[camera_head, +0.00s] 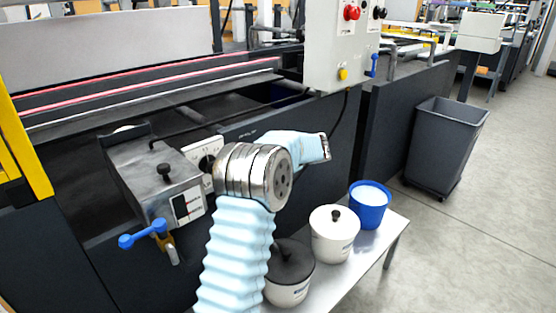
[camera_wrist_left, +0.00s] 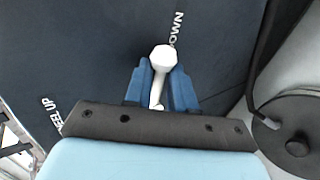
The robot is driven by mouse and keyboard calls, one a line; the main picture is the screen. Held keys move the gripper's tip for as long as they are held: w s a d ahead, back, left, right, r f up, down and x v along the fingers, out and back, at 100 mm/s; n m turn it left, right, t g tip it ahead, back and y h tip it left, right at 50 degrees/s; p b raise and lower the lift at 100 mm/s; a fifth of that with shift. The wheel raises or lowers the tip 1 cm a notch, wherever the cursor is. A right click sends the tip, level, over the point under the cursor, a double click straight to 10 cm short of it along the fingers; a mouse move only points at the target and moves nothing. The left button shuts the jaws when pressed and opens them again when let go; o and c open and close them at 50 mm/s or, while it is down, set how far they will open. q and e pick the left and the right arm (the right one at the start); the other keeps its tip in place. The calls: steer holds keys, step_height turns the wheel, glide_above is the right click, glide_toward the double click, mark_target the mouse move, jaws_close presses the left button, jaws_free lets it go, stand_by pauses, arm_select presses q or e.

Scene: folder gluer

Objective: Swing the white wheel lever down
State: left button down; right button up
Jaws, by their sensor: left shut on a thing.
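In the left wrist view the white wheel lever (camera_wrist_left: 161,57) shows as a white knob on a thin stem, against a dark blue panel (camera_wrist_left: 85,50). My left gripper (camera_wrist_left: 160,72) has its two blue fingers shut on the lever, one on each side just below the knob. The knob is beside white lettering that seems to read "DOWN"; other lettering, partly covered by the gripper, is at lower left. In the head view my left arm in its light blue sleeve reaches the machine front, and its wrist hides the lever and fingers. My right gripper is not in view.
A low bench (camera_head: 376,240) below holds a black-lidded pot (camera_head: 290,292), a white pot (camera_head: 332,246) and a blue tub (camera_head: 369,212). A grey box with a blue-handled clamp (camera_head: 140,235) is left of my arm. A grey bin (camera_head: 443,150) stands right; floor beyond is clear.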

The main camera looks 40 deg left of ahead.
arm_select(q)
steer(key=shift+w+r, duration=0.1)
steer(key=shift+w, duration=0.05)
steer(key=c, duration=1.2)
jaws_free()
steer(key=shift+c, duration=0.2)
steer(key=v, duration=1.3)
steer(key=shift+d, duration=0.35)
steer(key=shift+r, duration=0.15)
